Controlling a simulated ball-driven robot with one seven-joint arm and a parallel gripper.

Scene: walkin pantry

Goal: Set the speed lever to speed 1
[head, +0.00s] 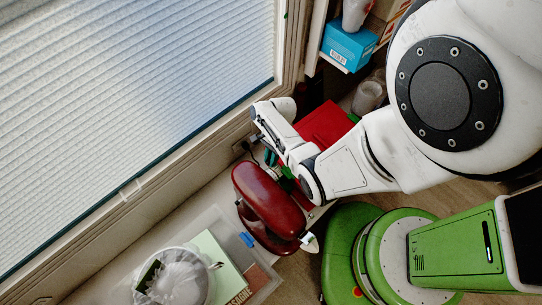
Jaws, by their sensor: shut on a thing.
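A dark red stand mixer (270,200) stands on the pale ledge below the window, its rounded head upward in view. My gripper (274,166) is at the mixer's upper side, close to the head, mostly hidden under my white wrist. Its jaws are shut at the mixer's side, where the speed lever would be. The lever itself is too small and covered to see, so its setting cannot be told.
A clear tray (205,222) with a bowl (184,278) and a pale green book or box (217,258) lies left of the mixer. A red box (325,124), a blue box (349,44) and a jar (368,96) stand behind my arm. The window (130,95) borders the ledge.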

